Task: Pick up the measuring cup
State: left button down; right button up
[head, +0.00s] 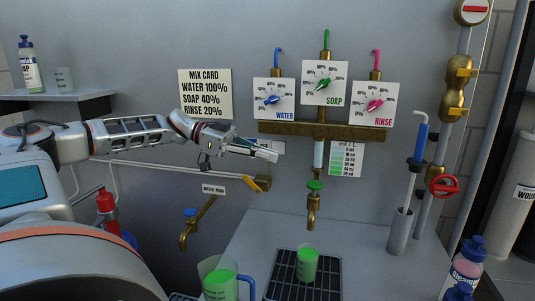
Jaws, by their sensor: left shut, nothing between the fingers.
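A small clear cup (307,264) holding green liquid stands upright on the black drain grate (282,287), below the brass tap. A larger clear jug (216,268) with a blue handle, also holding green liquid, stands to its left at the bottom edge, partly cut off. Another small clear cup (64,79) stands on the wall shelf at upper left. I cannot tell for sure which one is the measuring cup. My left gripper (266,154) is shut and empty, in front of the wall below the water dial, above and left of the cup on the grate. My right gripper is not in view.
A brass tap with a green knob (314,187) hangs above the grate. Another brass tap (190,232) with a blue knob is at left, near a yellow lever (252,184). A grey holder (400,231) with a blue-handled tool and a bottle (464,268) stand at right.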

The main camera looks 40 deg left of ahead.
aim_at(308, 254)
jog(key=k+l, duration=0.35)
jog(key=l, duration=0.15)
jog(key=k+l, duration=0.4)
jog(key=l, duration=0.1)
